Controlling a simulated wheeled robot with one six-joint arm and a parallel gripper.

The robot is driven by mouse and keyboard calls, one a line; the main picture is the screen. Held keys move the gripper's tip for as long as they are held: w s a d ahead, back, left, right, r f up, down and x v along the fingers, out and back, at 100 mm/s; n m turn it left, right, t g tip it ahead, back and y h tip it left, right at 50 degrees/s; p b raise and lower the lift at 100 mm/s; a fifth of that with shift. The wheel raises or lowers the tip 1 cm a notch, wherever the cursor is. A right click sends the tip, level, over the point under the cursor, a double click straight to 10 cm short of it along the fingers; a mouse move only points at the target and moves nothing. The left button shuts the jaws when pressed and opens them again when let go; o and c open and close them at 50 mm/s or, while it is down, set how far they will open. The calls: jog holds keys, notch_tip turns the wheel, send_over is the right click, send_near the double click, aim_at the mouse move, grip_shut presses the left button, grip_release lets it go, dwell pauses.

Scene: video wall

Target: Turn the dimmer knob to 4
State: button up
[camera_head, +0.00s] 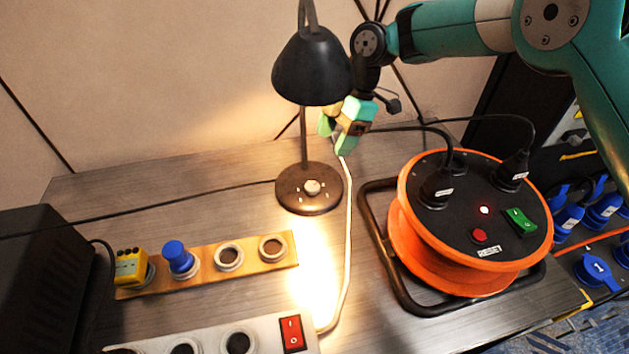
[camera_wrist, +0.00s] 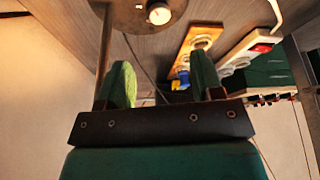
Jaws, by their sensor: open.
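The desk lamp has a black shade (camera_head: 312,68) and a dark round base (camera_head: 292,203) on the wooden bench. The small pale dimmer knob (camera_head: 312,187) sits on the base, with marks around it too small to read. In the wrist view the knob (camera_wrist: 159,14) and part of the lamp base (camera_wrist: 128,16) show at the top edge. My gripper (camera_head: 335,137) is open and empty, above and slightly right of the knob, beside the lamp stem, apart from the knob. Its two green fingers (camera_wrist: 162,80) are spread in the wrist view.
An orange cable reel (camera_head: 405,225) with plugs stands on the right. A wooden socket strip (camera_head: 205,262) with a blue plug (camera_head: 178,257) and a yellow plug (camera_head: 130,267) lies front left. A white power strip (camera_head: 265,338) with a red switch is in front. A pale cable (camera_head: 349,230) runs right of the lamp.

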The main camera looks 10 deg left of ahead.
aim_at(313, 185)
jog(key=p+x, duration=0.1)
jog(key=x, duration=1)
jog(key=shift+a+f, duration=0.1)
jog(key=shift+f, duration=0.15)
jog(key=c, duration=0.9)
jog(key=shift+a, duration=0.15)
